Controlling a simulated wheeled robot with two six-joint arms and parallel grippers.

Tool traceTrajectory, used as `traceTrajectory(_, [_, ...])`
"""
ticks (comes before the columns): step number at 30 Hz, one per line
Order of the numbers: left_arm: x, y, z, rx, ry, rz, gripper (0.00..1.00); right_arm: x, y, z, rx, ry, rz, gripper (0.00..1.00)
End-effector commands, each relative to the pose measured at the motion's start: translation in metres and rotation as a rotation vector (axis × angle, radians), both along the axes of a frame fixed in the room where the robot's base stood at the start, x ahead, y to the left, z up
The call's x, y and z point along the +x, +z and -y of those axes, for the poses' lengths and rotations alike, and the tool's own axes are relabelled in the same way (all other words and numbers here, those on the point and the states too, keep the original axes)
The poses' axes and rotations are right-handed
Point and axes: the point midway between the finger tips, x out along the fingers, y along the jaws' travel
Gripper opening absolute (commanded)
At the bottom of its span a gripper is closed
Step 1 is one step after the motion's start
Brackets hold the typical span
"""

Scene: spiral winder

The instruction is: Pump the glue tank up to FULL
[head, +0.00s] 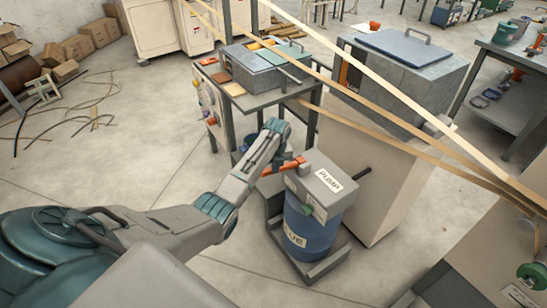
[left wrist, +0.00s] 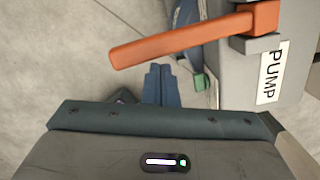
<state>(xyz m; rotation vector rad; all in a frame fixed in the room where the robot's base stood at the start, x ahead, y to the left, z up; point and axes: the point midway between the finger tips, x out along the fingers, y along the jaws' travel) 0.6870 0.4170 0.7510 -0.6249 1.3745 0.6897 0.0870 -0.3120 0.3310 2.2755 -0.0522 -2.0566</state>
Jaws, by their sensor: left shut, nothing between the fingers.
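The blue glue tank (head: 305,235) stands upright on a low grey stand, its label partly readable as "LUE". A grey pump box marked PUMP (head: 328,180) sits on top and also shows in the left wrist view (left wrist: 267,75). The orange pump lever (head: 284,168) sticks out to the left of the box. In the left wrist view the lever (left wrist: 180,38) lies just beyond my left gripper's shut fingers (left wrist: 160,85), which hold nothing. A green part (head: 308,210) is on the tank's near side. I cannot read any level mark. My right gripper is not in view.
A worktable (head: 265,97) with trays stands behind the pump. A large pale cabinet (head: 365,170) is close on the pump's right, with tan strips (head: 400,100) running across above it. Open floor (head: 120,160) lies to the left.

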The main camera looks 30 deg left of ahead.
Motion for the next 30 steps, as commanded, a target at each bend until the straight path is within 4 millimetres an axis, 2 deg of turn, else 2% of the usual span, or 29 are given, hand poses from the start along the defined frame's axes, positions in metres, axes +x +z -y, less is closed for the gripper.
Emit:
traceTrajectory(1, [-0.005,0.009,0.005,-0.001,-0.001,-0.005,0.0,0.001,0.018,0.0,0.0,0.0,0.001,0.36])
traceTrajectory(3, [-0.008,0.009,0.008,0.0,-0.002,-0.003,0.0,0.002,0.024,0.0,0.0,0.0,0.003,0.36])
traceTrajectory(8, [-0.009,0.004,0.01,0.001,-0.001,-0.001,0.0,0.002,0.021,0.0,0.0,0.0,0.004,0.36])
traceTrajectory(17, [-0.008,0.007,0.009,0.002,-0.001,0.001,0.0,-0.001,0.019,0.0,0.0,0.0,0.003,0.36])
traceTrajectory(21, [-0.01,0.03,0.011,0.002,0.0,0.004,0.0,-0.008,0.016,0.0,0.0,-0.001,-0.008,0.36])
traceTrajectory(30, [-0.014,0.089,0.016,0.002,-0.001,0.003,0.0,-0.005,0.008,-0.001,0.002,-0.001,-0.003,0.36])
